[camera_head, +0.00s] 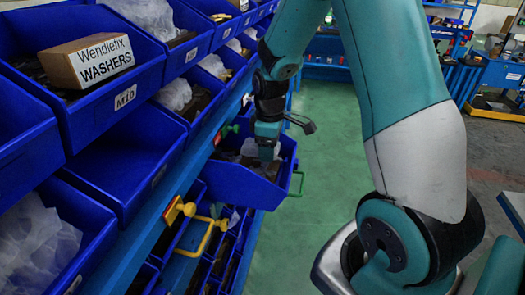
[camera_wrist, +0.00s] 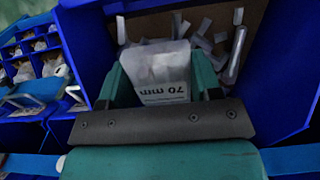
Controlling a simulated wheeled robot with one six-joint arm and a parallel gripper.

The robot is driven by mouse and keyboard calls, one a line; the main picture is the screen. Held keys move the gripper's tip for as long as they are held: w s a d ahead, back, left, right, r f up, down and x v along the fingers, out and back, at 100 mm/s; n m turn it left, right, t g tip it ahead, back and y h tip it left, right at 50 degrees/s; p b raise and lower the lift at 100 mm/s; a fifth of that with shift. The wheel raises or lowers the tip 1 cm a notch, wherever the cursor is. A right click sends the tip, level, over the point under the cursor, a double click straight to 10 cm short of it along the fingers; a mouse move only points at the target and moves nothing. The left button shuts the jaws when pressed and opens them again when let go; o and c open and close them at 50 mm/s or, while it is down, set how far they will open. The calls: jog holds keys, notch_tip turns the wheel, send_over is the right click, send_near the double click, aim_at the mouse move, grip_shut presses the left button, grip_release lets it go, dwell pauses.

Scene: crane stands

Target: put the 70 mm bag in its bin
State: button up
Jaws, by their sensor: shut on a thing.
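My gripper (camera_head: 267,140) points down over a blue bin (camera_head: 236,188) that sticks out from the rack. In the wrist view my gripper (camera_wrist: 163,78) is shut on a clear bag (camera_wrist: 168,62) with a white label, which reads "70 mm" upside down. In the wrist view the bag is in front of the open bin (camera_wrist: 285,85), which has a brown interior with several loose pale pieces. I cannot tell whether the bag touches the contents. The bin's own label is not readable.
Blue bins with bags line the rack on the left; one holds a Wendlefix washers box (camera_head: 88,62). Yellow handles (camera_head: 205,235) and a green handle (camera_head: 298,184) stick out beside the bins. The green floor (camera_head: 325,150) to the right is clear.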

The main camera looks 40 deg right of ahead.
aim_at(263, 164)
jog(key=shift+w+a, duration=0.55)
jog(key=shift+w, duration=0.15)
jog(key=shift+f+p, duration=0.45)
jog(key=shift+f, duration=1.3)
jog(key=shift+f, duration=0.2)
jog(key=o, duration=1.1)
jog(key=shift+r, duration=0.15)
